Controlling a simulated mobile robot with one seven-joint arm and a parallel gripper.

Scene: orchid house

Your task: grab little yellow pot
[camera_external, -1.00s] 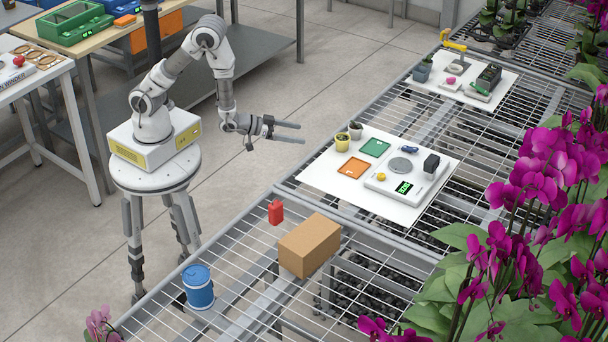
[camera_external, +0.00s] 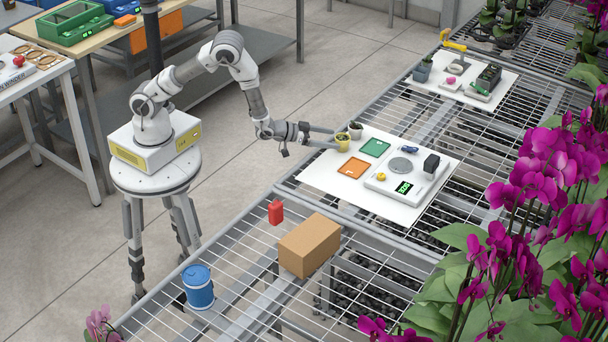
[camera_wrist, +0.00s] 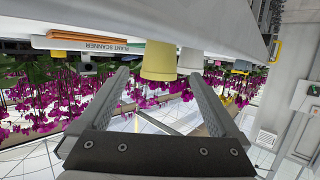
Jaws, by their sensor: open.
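The wrist view is upside down. There the yellow pot (camera_wrist: 158,62) shows between the fingertips of my gripper (camera_wrist: 160,77), with the pale pot (camera_wrist: 190,62) near the right fingertip.
A cardboard box (camera_external: 309,246), red bottle (camera_external: 275,212) and blue drum (camera_external: 197,287) are on the wire bench, away from the gripper.

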